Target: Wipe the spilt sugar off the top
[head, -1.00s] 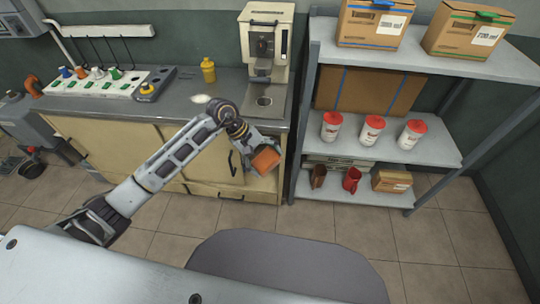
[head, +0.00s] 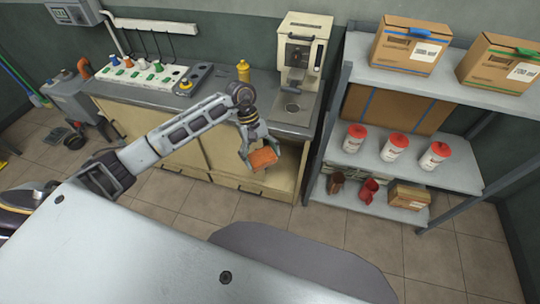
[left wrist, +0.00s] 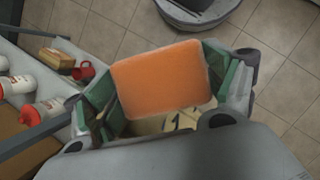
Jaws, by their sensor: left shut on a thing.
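My left gripper (head: 260,154) is shut on an orange sponge (head: 265,159), held in front of the counter's cabinet front and below the level of the counter top (head: 152,96). In the left wrist view the sponge (left wrist: 162,78) sits between the green-lined fingers of my left gripper (left wrist: 165,85), its broad orange face showing. The white sugar patch on the counter cannot be seen now; my left arm covers part of the top. My right gripper is not in view.
On the counter stand a yellow bottle (head: 243,71), a beige dispenser machine (head: 302,48) and a panel of coloured knobs (head: 140,76). A grey shelf unit (head: 455,170) with boxes and red-lidded tubs stands at right. Tiled floor (head: 205,205) lies before the counter.

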